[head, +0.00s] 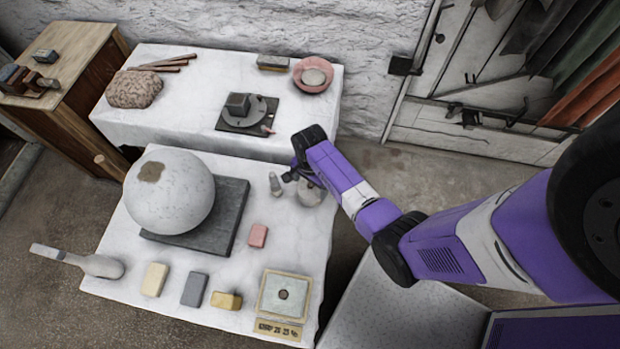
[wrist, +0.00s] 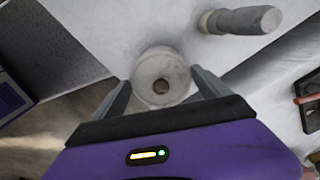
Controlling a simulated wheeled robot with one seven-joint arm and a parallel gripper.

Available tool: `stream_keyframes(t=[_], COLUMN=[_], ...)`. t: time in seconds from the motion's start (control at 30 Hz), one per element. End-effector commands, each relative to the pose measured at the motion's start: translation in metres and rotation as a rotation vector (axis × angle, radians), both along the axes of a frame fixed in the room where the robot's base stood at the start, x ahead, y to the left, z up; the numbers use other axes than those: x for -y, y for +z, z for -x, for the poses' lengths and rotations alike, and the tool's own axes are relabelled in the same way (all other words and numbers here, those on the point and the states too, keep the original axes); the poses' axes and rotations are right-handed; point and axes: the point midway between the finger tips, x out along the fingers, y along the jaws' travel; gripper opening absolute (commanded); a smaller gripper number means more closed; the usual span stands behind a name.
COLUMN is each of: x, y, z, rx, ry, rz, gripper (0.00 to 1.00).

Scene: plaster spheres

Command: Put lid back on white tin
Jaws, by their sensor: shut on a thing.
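My gripper (head: 299,175) is low over the right edge of the near table. I cannot tell whether the lid touches the tin's rim.
A small grey upright tool (head: 275,184) stands close left of the tin; a grey-handled one shows in the wrist view (wrist: 243,20). A large plaster sphere (head: 172,195) rests on a dark slab. A square box (head: 272,306) and several blocks lie in front.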

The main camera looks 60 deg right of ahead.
Motion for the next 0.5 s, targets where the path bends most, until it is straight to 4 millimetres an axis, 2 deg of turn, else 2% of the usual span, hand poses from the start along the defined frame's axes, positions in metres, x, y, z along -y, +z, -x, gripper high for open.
stream_keyframes(t=[0.33, 0.37, 0.4, 0.43, 0.5], x=[0.0001, 0.0001, 0.0001, 0.0001, 0.0001], y=[0.0, 0.0, 0.0, 0.0, 0.0], z=[-0.0003, -0.0002, -0.0002, -0.0002, -0.0002], rx=[0.0, 0.0, 0.0, 0.0, 0.0], ry=[0.0, 0.0, 0.0, 0.0, 0.0], rz=[0.0, 0.0, 0.0, 0.0, 0.0], gripper=[0.49, 0.89, 0.97, 1.0, 1.0])
